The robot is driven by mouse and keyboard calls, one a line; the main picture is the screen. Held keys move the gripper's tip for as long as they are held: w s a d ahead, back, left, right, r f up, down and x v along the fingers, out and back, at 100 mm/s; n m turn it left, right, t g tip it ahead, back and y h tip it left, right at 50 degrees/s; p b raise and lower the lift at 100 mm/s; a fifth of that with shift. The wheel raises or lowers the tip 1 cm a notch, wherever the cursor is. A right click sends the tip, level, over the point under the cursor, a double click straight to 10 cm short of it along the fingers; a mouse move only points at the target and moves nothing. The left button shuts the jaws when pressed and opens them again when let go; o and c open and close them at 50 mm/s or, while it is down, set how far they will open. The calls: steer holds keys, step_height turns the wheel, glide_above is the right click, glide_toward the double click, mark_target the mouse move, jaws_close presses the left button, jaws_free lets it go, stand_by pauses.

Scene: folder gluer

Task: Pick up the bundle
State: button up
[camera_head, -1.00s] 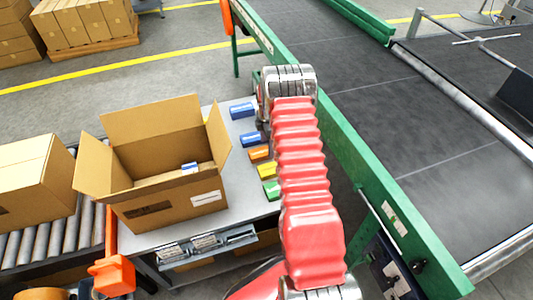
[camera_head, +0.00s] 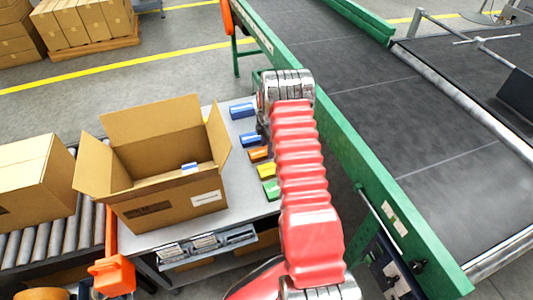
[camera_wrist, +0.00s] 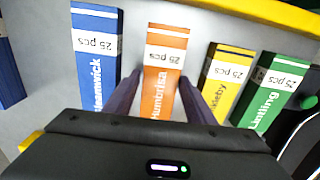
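Several printed bundles lie in a row on the grey table. In the wrist view these are a blue bundle (camera_wrist: 97,60), an orange bundle (camera_wrist: 165,65), a yellow bundle (camera_wrist: 226,72) and a green bundle (camera_wrist: 272,88), each with a white "25 pcs" band. My gripper (camera_wrist: 159,78) is open, with its dark fingers on either side of the orange bundle; I cannot tell whether they touch it. In the head view the orange bundle (camera_head: 259,153) lies left of my red arm, which hides my fingers.
An open carton (camera_head: 175,208) stands on the table (camera_head: 235,230), left of the bundles, with a blue-and-white item (camera_head: 190,168) inside. Another blue bundle (camera_head: 242,110) lies at the back. A green-framed conveyor (camera_head: 345,150) runs close along the right. A closed carton (camera_head: 35,180) sits on rollers at left.

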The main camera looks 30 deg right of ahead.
steer(key=c, duration=0.8)
steer(key=shift+o, duration=0.2)
step_height(320, 180, up, 10)
stand_by(0.6)
